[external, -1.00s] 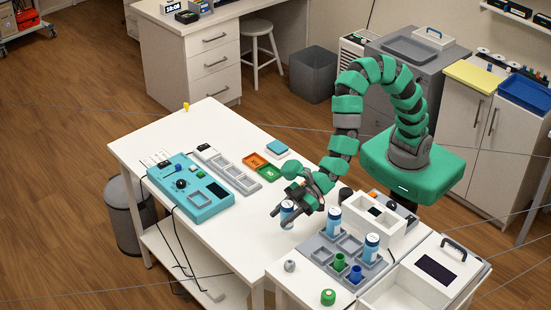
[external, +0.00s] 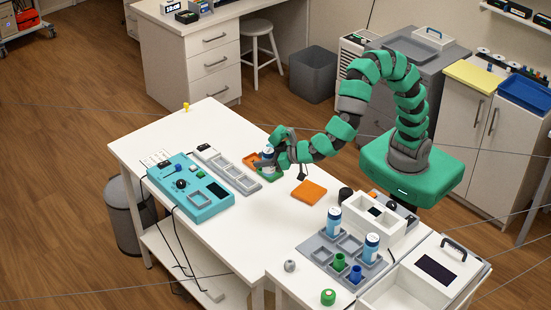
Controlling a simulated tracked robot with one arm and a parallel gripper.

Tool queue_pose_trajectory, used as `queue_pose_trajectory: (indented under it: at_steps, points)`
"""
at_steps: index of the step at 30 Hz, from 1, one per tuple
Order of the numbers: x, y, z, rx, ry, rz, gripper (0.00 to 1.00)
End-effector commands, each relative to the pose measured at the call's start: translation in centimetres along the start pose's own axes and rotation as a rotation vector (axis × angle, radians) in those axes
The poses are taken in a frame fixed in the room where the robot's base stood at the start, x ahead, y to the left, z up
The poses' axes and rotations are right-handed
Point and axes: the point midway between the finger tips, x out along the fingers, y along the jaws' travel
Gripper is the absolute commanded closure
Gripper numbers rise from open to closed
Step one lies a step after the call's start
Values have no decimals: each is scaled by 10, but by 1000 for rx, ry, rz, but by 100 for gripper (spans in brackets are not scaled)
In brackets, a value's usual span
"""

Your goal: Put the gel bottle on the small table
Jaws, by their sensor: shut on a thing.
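My gripper (external: 267,163) is shut on a white and blue bottle (external: 267,153), which looks like the gel bottle. It holds the bottle roughly upright over the green square tray (external: 270,177), beside the orange tray (external: 250,158). I cannot tell whether the bottle's base touches anything; the fingers hide its lower part. Two similar bottles stand in the grey rack, one at the back (external: 334,222) and one at the right (external: 371,249). A long white table (external: 240,235) lies under my gripper. I cannot tell which surface is the small table.
A teal control box (external: 190,186) and a grey compartment strip (external: 226,169) lie left of my gripper. An orange square (external: 309,191) lies to its right. The grey rack (external: 320,252) also holds green and blue cups. The table's front middle is clear.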

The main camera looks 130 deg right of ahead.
Motion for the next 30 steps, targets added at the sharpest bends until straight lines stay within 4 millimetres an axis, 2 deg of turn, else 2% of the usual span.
queue_pose_trajectory:
  at_steps: [4,12,19,26,30]
  points:
    - [4,0,10,-2,0,1,90]
    - [21,0,52,-4,0,0,90]
    - [27,-1,64,-2,1,-2,90]
    - [38,-1,92,-3,-1,-2,90]
    - [39,-1,93,-2,0,-2,90]
